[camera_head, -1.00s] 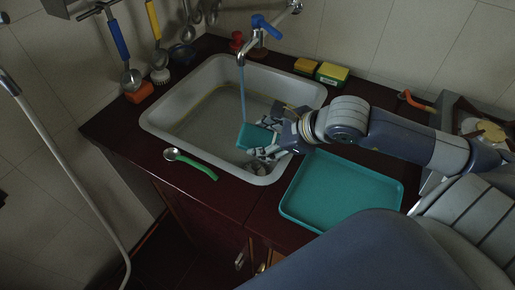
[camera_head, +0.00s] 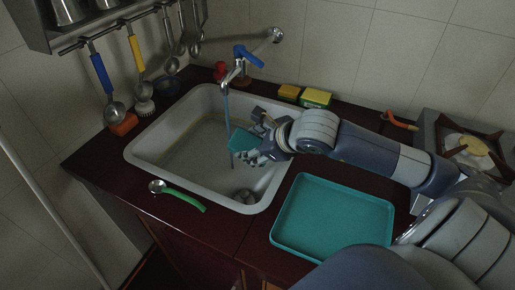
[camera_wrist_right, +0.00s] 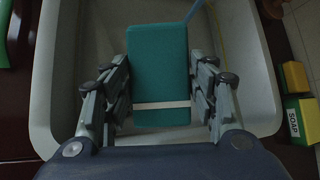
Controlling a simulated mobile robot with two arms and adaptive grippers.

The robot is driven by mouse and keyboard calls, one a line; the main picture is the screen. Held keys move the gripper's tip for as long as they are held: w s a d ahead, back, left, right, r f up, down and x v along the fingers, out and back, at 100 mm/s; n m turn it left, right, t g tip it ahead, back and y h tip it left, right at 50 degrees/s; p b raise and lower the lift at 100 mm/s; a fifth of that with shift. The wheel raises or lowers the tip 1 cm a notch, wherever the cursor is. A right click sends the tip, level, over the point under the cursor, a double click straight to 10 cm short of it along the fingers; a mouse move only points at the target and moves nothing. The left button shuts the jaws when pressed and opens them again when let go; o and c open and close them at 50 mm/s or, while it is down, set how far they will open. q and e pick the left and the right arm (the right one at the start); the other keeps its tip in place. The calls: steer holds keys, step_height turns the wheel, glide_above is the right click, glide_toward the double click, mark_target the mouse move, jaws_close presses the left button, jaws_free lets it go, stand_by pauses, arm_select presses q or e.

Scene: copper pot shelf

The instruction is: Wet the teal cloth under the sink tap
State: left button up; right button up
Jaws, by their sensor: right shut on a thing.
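The teal cloth (camera_head: 243,142), a flat block with a pale band, is held over the sink basin (camera_head: 160,158). My right gripper (camera_head: 252,138) is shut on it; in the right wrist view the cloth (camera_wrist_right: 158,55) sits between both fingers. The tap (camera_head: 238,66) has a blue lever, and a thin blue water stream (camera_head: 227,108) falls from its spout. The stream comes down at the cloth's left edge in the head view. In the wrist view the stream (camera_wrist_right: 193,10) reaches the cloth's far right corner. Whether the cloth is wet cannot be told. My left gripper is out of view.
A teal tray (camera_head: 335,215) lies empty on the counter right of the sink. A green-handled spoon (camera_head: 178,195) lies at the sink's front edge. Yellow boxes (camera_head: 315,97) stand behind the sink. A stove (camera_head: 465,145) is at right; utensils hang at back left.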

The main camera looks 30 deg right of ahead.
mark_target(255, 142)
steer(key=shift+w+d+p, duration=0.25)
steer(key=shift+w+p, duration=0.05)
steer(key=shift+w, duration=0.55)
steer(key=w+d+f+b, duration=0.1)
steer(key=w+f, duration=0.1)
steer(key=w, duration=0.5)
steer(key=shift+d, duration=0.4)
steer(key=shift+s+a+b, duration=0.25)
steer(key=shift+s+b, duration=0.25)
steer(key=shift+s, duration=0.45)
steer(key=shift+s+a+b, duration=0.25)
steer(key=shift+s+b, duration=0.25)
steer(key=shift+s, duration=0.5)
steer(key=shift+s+a+b, duration=0.25)
steer(key=shift+s+b, duration=0.25)
steer(key=shift+s, duration=0.45)
steer(key=shift+s+a+b, duration=0.15)
steer(key=shift+s+b, duration=0.3)
steer(key=shift+s, duration=0.5)
